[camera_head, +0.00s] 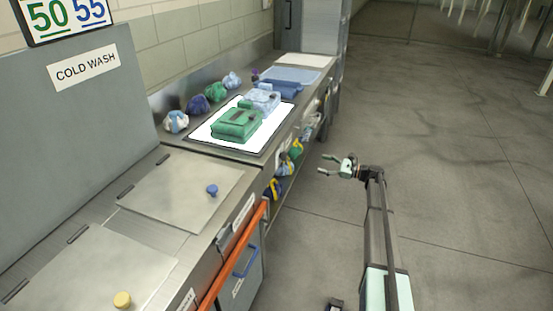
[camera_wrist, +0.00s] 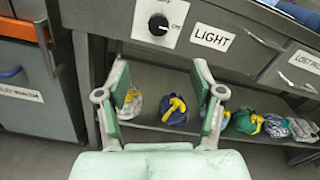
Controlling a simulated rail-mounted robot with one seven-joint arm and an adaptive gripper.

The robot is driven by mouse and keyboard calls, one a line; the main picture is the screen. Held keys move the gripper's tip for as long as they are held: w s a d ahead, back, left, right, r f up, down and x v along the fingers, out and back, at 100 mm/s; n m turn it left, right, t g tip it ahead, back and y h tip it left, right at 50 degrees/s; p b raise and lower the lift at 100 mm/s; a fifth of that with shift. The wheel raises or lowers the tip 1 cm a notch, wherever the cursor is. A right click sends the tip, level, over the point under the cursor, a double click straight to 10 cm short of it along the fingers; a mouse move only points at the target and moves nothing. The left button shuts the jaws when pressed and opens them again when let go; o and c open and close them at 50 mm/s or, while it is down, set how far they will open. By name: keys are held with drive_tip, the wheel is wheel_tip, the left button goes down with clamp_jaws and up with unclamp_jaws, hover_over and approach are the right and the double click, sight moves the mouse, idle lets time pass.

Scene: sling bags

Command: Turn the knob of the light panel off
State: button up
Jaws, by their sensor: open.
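A black round knob (camera_wrist: 158,24) sits on a white plate (camera_wrist: 135,27) on the bench front, at the top of the wrist view. A word reading "Off" is printed to the knob's right, and a "LIGHT" label (camera_wrist: 213,37) is beside the plate. The knob's exact setting is too small to tell. My gripper (camera_wrist: 158,78) is open and empty, its fingers apart and pointing toward the bench, with the knob beyond them. In the head view my gripper (camera_head: 336,165) hangs over the aisle right of the bench. A bright white panel (camera_head: 204,130) lies on the bench top.
A green bag (camera_head: 237,124) and a light blue bag (camera_head: 262,101) lie on the white panel. Several bundled bags sit on the lower shelf (camera_wrist: 150,126). An orange rail (camera_head: 232,262) runs along the washer front. The floor (camera_head: 450,150) to the right is clear.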

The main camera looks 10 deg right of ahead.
drive_tip(key=p, duration=0.3)
approach(287, 156)
drive_tip(key=shift+m, duration=0.3)
drive_tip(key=x, duration=0.9)
drive_tip(key=shift+a, duration=0.4)
drive_tip(key=c, duration=1.1)
